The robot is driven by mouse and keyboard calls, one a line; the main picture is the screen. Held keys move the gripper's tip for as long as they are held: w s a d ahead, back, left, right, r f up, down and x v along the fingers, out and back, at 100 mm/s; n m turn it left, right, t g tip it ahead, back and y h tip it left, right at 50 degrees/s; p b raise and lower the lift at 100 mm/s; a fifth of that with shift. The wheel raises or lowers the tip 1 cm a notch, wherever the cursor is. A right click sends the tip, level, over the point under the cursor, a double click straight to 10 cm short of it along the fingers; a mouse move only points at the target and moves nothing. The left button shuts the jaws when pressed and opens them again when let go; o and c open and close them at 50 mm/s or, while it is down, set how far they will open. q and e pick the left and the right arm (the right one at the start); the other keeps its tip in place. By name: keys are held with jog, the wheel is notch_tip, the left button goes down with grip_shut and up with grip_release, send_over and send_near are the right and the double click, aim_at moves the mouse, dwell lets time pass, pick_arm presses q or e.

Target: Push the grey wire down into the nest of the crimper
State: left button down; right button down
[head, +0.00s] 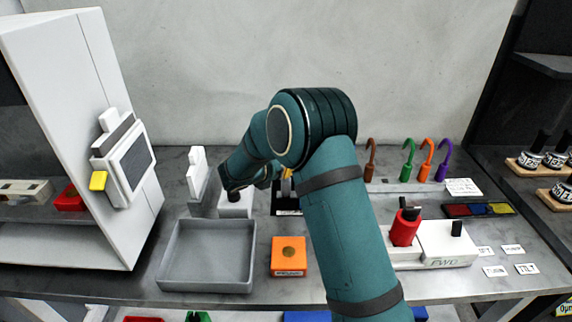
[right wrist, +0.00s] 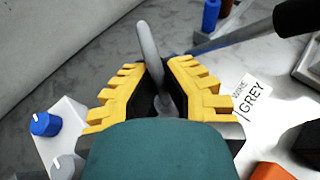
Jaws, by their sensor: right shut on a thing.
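The grey wire (right wrist: 149,42) shows in the right wrist view as a slim rod with a curved end. It stands up between the yellow ridged fingers of my right gripper (right wrist: 158,73), which are shut on it. Its lower end is hidden by the fingers and a teal part in front. In the head view my right arm hides the wire and most of the gripper; a bit of yellow (head: 288,172) shows beside the arm. I cannot clearly make out the crimper or its nest. My left gripper is not in view.
A GREY label (right wrist: 252,95) lies beside the fingers. A white box with blue and grey knobs (right wrist: 45,124) is at left. In the head view, a grey tray (head: 205,284), an orange box (head: 289,262) and hooked wires (head: 408,160) share the bench.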

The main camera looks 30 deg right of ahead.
jog(key=shift+f, duration=0.25)
jog(key=c, duration=1.1)
grip_release()
jog(key=shift+o, duration=0.2)
jog(key=shift+a, duration=0.1)
jog(key=v, duration=1.2)
